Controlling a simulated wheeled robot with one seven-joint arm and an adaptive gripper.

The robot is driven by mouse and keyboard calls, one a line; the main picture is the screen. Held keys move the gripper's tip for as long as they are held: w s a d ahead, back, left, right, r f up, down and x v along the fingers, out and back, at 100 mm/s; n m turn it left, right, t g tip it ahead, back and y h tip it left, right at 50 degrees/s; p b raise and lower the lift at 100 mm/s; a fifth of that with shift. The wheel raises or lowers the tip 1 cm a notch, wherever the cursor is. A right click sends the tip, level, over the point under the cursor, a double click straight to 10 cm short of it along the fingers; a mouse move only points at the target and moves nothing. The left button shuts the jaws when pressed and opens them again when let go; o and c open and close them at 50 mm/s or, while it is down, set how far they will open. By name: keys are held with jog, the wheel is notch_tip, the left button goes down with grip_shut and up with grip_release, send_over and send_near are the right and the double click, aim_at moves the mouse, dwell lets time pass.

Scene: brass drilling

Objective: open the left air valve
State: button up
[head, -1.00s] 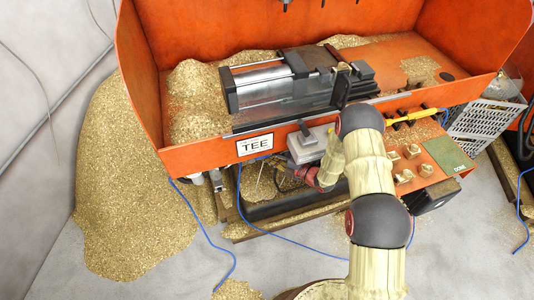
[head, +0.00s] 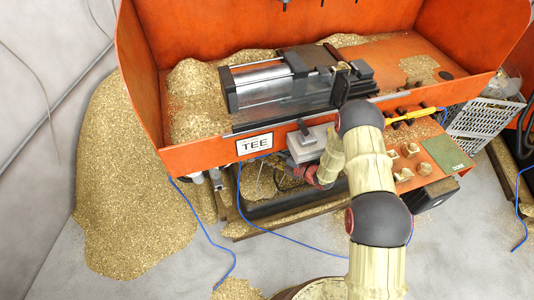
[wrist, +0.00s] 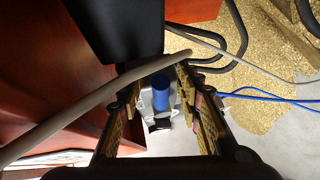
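In the wrist view, a blue cylindrical part (wrist: 160,92) sits on a grey-white fitting (wrist: 147,101) with a small black piece (wrist: 159,125) beside it. This looks like an air valve. My gripper (wrist: 162,82) is open, with one finger on each side of the blue part in the picture. I cannot tell whether either finger touches it. In the head view, my gripper (head: 290,182) reaches left below the orange tray's front edge, and its fingertips are hard to make out. A small pale fitting (head: 216,181) hangs under the tray's left part; it may be the left valve.
The orange tray (head: 185,157) with its TEE label (head: 254,144) overhangs the gripper. A grey box (head: 306,142) is just above it. A grey hose (wrist: 95,93) crosses the wrist view near the fingers. Blue hoses (head: 207,232) and brass chips (head: 115,200) lie on the floor.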

jog(key=v, duration=1.2)
jog(key=shift+f, duration=0.1)
